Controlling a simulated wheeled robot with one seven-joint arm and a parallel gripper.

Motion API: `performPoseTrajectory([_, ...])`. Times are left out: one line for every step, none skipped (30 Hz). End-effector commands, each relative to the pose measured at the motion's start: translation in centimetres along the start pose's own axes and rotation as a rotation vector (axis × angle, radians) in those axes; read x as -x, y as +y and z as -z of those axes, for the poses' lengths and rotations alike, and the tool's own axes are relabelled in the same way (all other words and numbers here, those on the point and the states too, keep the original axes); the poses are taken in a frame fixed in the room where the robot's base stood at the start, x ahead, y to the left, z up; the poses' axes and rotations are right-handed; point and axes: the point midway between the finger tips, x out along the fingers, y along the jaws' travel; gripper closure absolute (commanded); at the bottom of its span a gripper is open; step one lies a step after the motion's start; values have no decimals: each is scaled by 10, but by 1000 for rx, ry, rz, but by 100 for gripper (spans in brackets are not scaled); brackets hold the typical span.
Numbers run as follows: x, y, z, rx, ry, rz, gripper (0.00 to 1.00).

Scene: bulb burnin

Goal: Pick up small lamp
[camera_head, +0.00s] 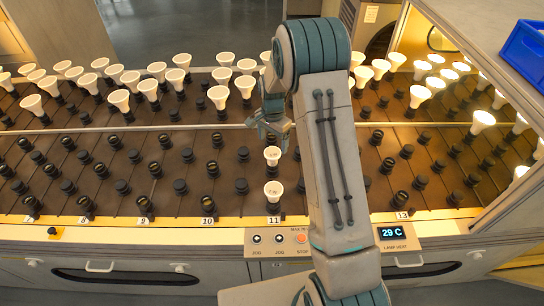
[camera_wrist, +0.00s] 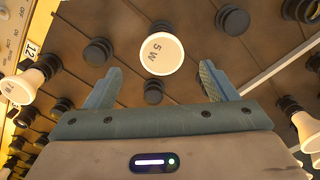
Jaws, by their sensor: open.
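A small white lamp marked "5 W" (camera_wrist: 162,54) stands in the wrist view, face toward the camera, just beyond and between my fingertips. My gripper (camera_wrist: 162,72) is open, with a finger on either side and nothing held. In the head view my gripper (camera_head: 270,127) is over the rack, just behind a small white lamp (camera_head: 272,155) in column 11, which appears to be the same one. A second small lamp (camera_head: 273,192) stands nearer the front edge in that column. Contact between fingers and lamp cannot be made out.
The dark rack (camera_head: 110,205) holds rows of black sockets, many empty. Larger white lamps (camera_head: 149,88) line the back left; several lit lamps (camera_head: 483,121) stand at right. In the wrist view, another lamp (camera_wrist: 18,88) is at left. A blue crate (camera_head: 524,52) sits at upper right.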

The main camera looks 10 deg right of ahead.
Motion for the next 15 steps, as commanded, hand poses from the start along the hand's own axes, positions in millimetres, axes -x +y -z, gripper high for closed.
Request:
performPoseTrajectory([-7, 0, 0, 0, -2, -3, 21])
performPoseTrajectory([-11, 0, 0, 0, -2, -2, 21])
performPoseTrajectory([-16, 0, 0, 0, -2, -2, 21])
performPoseTrajectory([-18, 0, 0, 1, -2, -2, 21])
performPoseTrajectory([-20, 0, 0, 1, -1, -1, 21])
performPoseTrajectory([-22, 0, 0, 1, 0, 0, 21])
performPoseTrajectory([-24, 0, 0, 1, 0, 0, 21])
performPoseTrajectory([-25, 0, 0, 1, 0, 0, 21])
performPoseTrajectory([-27, 0, 0, 1, -1, -1, 21])
performPoseTrajectory([-29, 0, 0, 1, -1, -2, 21])
performPoseTrajectory([-31, 0, 0, 2, -2, -2, 21])
performPoseTrajectory([-35, -1, 0, 2, -1, -2, 21])
performPoseTrajectory([-38, -1, -1, 2, -2, -2, 21])
performPoseTrajectory([-42, -1, -1, 2, -2, -3, 21])
performPoseTrajectory([-47, -2, -1, 1, -2, -2, 21])
